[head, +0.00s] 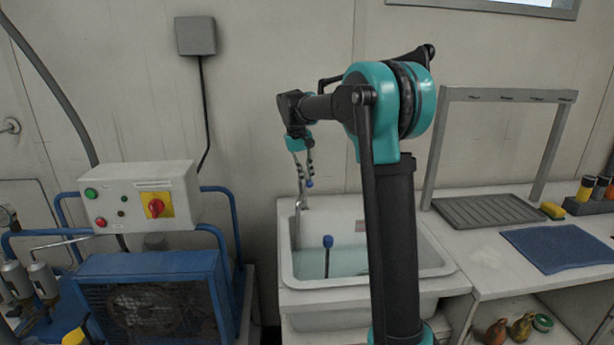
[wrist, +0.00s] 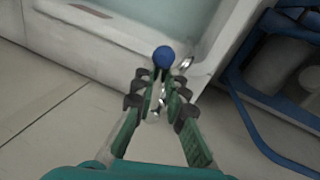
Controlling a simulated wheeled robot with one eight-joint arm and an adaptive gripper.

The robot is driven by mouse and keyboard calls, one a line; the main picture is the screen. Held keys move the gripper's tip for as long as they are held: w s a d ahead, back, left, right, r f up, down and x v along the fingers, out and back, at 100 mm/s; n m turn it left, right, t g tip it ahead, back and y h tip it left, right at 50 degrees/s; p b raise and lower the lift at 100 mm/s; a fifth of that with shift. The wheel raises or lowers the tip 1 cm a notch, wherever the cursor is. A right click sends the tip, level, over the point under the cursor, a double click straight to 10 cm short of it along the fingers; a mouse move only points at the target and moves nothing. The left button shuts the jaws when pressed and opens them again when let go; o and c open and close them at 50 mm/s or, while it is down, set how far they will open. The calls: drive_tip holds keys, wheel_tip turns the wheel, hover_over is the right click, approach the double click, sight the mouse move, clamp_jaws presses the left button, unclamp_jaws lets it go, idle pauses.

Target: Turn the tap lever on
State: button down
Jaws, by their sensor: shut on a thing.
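The tap (head: 298,222) is a thin metal pipe rising at the left of the sink. Its lever ends in a round blue knob (head: 309,183), which also shows in the wrist view (wrist: 163,56). My gripper (head: 304,168) points down above the sink's left end. In the wrist view my gripper (wrist: 158,88) has its fingertips closed in around the lever, with the blue knob standing just beyond the tips. The fingers hide most of the lever's stem.
The white sink (head: 285,262) holds water and an upright dark piece with a blue top (head: 328,242). Left stands a blue-framed compressor (head: 150,265) with a control box (head: 125,207). Right are a drying rack (head: 490,209) and a blue mat (head: 560,248) on the counter.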

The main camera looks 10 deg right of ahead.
drive_tip(key=c, duration=1.6)
unclamp_jaws()
drive_tip(key=shift+o, duration=0.2)
drive_tip(key=shift+r, duration=0.15)
wheel_tip(320, 180, up, 12)
drive_tip(key=a, duration=0.2)
drive_tip(key=shift+s+a+f, duration=0.15)
drive_tip(key=shift+a+f, duration=0.05)
drive_tip(key=shift+f, duration=0.05)
drive_tip(key=shift+s, duration=0.15)
